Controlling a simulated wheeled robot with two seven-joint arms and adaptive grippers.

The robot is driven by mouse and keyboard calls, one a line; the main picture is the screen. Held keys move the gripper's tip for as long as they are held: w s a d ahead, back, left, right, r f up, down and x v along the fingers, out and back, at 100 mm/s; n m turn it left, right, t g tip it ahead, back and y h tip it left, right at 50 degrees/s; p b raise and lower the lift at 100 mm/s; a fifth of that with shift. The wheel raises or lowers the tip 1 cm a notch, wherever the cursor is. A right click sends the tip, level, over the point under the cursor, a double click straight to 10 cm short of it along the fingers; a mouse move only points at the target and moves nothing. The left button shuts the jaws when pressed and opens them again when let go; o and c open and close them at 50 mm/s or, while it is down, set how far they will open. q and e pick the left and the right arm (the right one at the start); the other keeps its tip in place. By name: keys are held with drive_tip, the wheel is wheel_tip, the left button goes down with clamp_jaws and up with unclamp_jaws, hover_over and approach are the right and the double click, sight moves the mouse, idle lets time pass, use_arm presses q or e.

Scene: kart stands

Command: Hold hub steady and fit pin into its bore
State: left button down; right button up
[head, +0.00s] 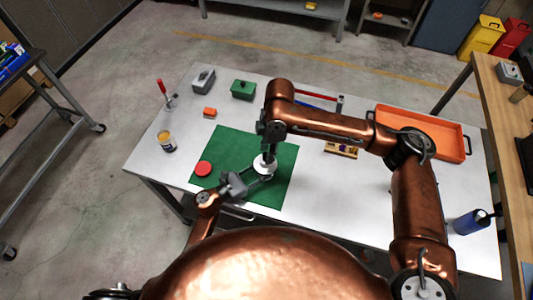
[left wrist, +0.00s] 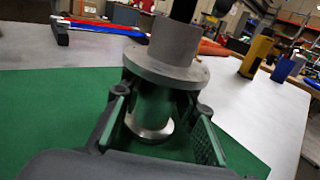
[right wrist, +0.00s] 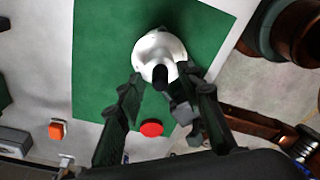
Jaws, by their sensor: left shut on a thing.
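The hub (left wrist: 165,70) is a grey metal flanged piece with a collar on top. It stands upright on the green mat (head: 228,150) and shows pale in the head view (head: 262,166) and right wrist view (right wrist: 160,50). My left gripper (head: 262,180) is shut on the hub's body below the flange, one pad on each side (left wrist: 160,120). The pin (right wrist: 160,75) is dark and stands upright at the hub's collar; its lower end is hidden, so its depth in the bore cannot be told. My right gripper (right wrist: 163,80) is above, its fingers apart on either side of the pin.
A red disc (head: 203,168) lies on the mat. An orange block (head: 210,112), grey box (head: 203,80), green box (head: 243,90) and small can (head: 167,141) stand at left. An orange tray (head: 440,150) and blue bottle (head: 472,221) are at right.

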wheel_tip(320, 180, up, 10)
drive_tip(key=d, duration=0.1)
drive_tip(key=shift+w+r, duration=0.15)
drive_tip(key=shift+d, duration=0.1)
use_arm(q)
drive_tip(key=c, duration=1.4)
unclamp_jaws()
drive_tip(key=v, duration=1.2)
